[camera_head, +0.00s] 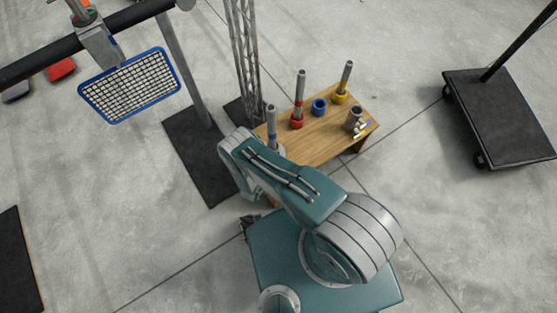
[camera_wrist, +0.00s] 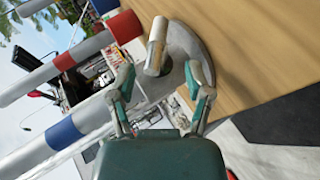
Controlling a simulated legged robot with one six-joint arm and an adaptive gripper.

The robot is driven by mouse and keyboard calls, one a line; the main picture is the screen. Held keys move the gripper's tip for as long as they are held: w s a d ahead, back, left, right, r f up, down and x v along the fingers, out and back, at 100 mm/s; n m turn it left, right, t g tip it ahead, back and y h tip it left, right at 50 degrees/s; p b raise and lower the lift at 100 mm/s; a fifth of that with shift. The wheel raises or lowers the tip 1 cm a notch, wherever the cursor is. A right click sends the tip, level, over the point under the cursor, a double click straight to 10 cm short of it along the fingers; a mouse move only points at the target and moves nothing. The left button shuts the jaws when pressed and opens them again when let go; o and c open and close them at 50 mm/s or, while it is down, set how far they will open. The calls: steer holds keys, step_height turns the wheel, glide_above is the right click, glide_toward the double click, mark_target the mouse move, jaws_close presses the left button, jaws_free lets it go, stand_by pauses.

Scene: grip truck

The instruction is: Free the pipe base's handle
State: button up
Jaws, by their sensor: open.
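In the wrist view, a grey pipe base (camera_wrist: 187,45) stands on the wooden table, with a short, pale metal handle (camera_wrist: 157,45) sticking out of it. My gripper (camera_wrist: 163,80) is open, its two fingers spread to either side below the handle in the picture. The handle appears between and just beyond the fingertips, and I see no grip on it. A grey pipe with a blue band (camera_wrist: 65,132) runs toward the left finger, which hides its lower end. In the head view this pipe (camera_head: 271,125) stands at the table's left end; my arm hides the gripper there.
The wooden table (camera_head: 318,138) also holds a red-based pipe (camera_head: 300,95), a blue ring (camera_head: 319,106), a yellow-based pipe (camera_head: 345,82) and a grey cup (camera_head: 354,117) beside small pieces. A lattice post (camera_head: 243,50) stands behind. A black cart (camera_head: 500,115) is at right.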

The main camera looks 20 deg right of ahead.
steer(key=v, duration=0.7)
steer(key=shift+s+a, duration=0.25)
steer(key=shift+a, duration=0.05)
steer(key=shift+r, duration=0.15)
